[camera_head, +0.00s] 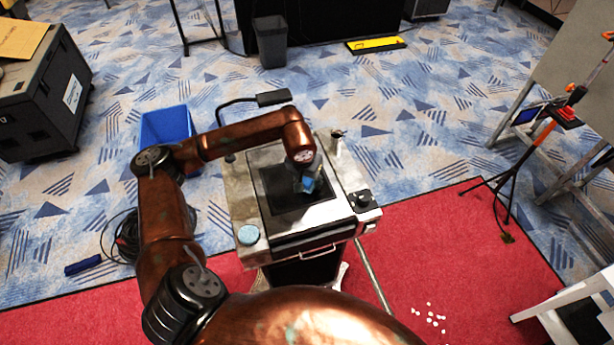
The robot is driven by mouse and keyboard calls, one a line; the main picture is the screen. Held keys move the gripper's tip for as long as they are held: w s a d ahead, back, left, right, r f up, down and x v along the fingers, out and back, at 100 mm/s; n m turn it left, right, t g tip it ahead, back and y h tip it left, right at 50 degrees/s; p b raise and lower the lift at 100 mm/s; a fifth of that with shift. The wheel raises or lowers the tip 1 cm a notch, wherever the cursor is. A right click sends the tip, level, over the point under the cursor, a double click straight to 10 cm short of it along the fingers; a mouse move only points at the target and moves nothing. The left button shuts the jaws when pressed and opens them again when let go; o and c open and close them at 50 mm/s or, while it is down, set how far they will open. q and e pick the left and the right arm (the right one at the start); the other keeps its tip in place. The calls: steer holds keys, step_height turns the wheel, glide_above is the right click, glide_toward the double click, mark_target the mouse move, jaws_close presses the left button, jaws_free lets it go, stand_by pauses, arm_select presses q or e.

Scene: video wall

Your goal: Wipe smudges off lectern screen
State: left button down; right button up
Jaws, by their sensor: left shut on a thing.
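The lectern (240,200) stands in the middle of the camera_head view, with a pale worn top. Its dark screen (285,203) is set into that top. My left arm comes in from the left and bends over the lectern. My left gripper (309,182) is over the right part of the screen, shut on a small blue thing, perhaps a cloth (313,187). I cannot tell whether the blue thing touches the screen. Smudges cannot be made out at this size, and the arm hides part of the screen. My right gripper is not in view.
A round light-blue object (248,235) sits on the lectern's front left corner, and a black knob-like device (362,199) at its right. A gooseneck microphone (272,98) rises behind. A blue bin (166,126) stands left. White bits (430,315) lie on the red carpet (430,245).

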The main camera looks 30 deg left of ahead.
arm_select(q)
steer(key=shift+s+d+f+b, duration=0.15)
steer(key=shift+s+f+b, duration=0.2)
steer(key=shift+s+f, duration=0.1)
steer(key=shift+w+a+r+b, duration=0.2)
steer(key=shift+w+a+b, duration=0.45)
steer(key=shift+a, duration=0.3)
steer(key=shift+w+a+r, duration=0.15)
steer(key=shift+w+a, duration=0.6)
steer(key=shift+w+a+r+b, duration=0.15)
steer(key=shift+w+a+b, duration=0.6)
steer(key=shift+w+a, duration=0.35)
steer(key=shift+r, duration=0.15)
steer(key=shift+b, duration=0.3)
steer(key=shift+s+d+f, duration=0.35)
steer(key=shift+s+d, duration=0.05)
steer(key=shift+s+d+f, duration=0.15)
steer(key=shift+s+d, duration=1.65)
steer(key=shift+d, duration=0.3)
steer(key=shift+s+d, duration=0.25)
steer(key=shift+s, duration=0.05)
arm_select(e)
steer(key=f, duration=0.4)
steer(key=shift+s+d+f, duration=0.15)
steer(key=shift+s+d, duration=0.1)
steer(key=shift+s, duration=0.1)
